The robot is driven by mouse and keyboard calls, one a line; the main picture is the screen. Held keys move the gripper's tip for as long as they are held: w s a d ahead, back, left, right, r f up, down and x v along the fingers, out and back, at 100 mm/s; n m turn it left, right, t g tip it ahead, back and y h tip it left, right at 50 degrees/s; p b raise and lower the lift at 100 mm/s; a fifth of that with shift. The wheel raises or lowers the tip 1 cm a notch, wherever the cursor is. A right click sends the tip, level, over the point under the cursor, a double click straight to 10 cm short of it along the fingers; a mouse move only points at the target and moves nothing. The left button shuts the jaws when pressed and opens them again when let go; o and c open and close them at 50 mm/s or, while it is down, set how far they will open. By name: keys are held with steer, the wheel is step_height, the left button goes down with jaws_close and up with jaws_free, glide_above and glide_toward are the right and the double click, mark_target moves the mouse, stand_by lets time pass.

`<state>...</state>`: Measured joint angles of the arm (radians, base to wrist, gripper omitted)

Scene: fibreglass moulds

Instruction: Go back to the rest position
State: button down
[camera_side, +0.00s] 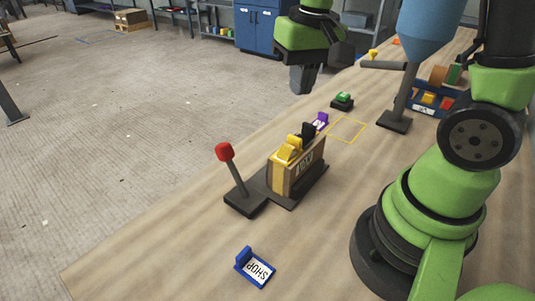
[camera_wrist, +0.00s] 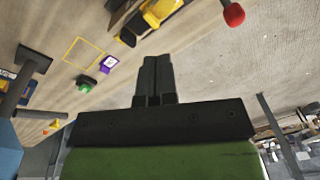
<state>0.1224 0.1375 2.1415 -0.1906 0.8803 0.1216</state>
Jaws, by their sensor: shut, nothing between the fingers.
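My gripper (camera_side: 303,79) hangs in the air at the upper middle of the side view, above and beyond the far edge of the wooden table. It is shut and empty. In the wrist view its two dark fingers (camera_wrist: 155,78) lie together. No task object shows at the fingers. My green and black arm stands at the right of the side view.
The table (camera_side: 190,235) holds a blue SHOP tag (camera_side: 255,268), a red-knobbed lever (camera_side: 225,152), a wooden block with yellow and black clips (camera_side: 297,168), a purple tag (camera_side: 320,121), a green button (camera_side: 343,99), a yellow outlined square (camera_side: 347,129), a blue funnel (camera_side: 428,30) on a stand and a blue bin (camera_side: 425,103).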

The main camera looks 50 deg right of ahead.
steer(key=s+a+r+n+t+y, duration=0.1)
steer(key=s+a+r+t, duration=0.4)
steer(key=s+r, duration=0.3)
steer(key=shift+s+a+r+n+t+y, duration=0.2)
steer(key=shift+s+r+n+t+y, duration=0.25)
steer(key=shift+s, duration=0.7)
